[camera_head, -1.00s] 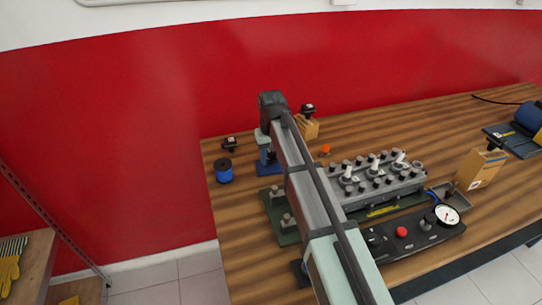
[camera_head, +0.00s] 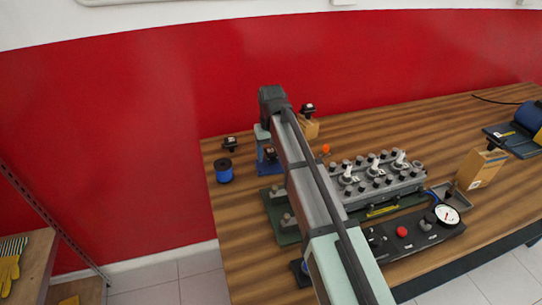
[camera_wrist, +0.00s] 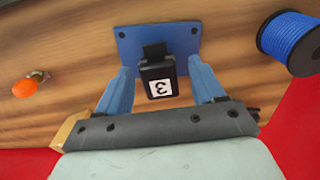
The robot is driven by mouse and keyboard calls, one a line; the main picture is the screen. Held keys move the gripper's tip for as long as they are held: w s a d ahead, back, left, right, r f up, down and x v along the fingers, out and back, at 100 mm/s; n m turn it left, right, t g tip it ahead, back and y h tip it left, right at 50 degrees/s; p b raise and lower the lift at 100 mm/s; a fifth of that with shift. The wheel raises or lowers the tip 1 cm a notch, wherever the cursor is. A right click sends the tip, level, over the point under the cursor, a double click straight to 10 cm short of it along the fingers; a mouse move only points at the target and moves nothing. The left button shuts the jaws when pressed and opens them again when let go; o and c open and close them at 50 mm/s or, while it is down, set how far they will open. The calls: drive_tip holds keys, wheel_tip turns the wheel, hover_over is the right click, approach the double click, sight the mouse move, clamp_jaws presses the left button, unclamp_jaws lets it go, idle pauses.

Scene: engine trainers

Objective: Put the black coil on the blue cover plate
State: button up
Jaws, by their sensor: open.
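A black coil with a white label reading 3 (camera_wrist: 158,78) stands over the blue cover plate (camera_wrist: 185,34) in the wrist view, and appears to rest on it. My gripper (camera_wrist: 160,68) is open, with one blue finger on each side of the coil and visible gaps between. In the head view the coil (camera_head: 270,153) and the blue plate (camera_head: 264,167) show at the left part of the table, partly hidden by my arm. The coil's underside and its contact with the plate are hidden.
A blue spool (camera_head: 224,171) and another black coil (camera_head: 231,144) stand to the left. An orange-topped part (camera_head: 326,149) and a grey engine block (camera_head: 385,187) lie to the right. Bare wood shows around the plate.

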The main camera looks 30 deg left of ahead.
sight(271, 151)
wheel_tip(271, 151, up, 10)
drive_tip(key=shift+r, duration=0.25)
idle(0.4)
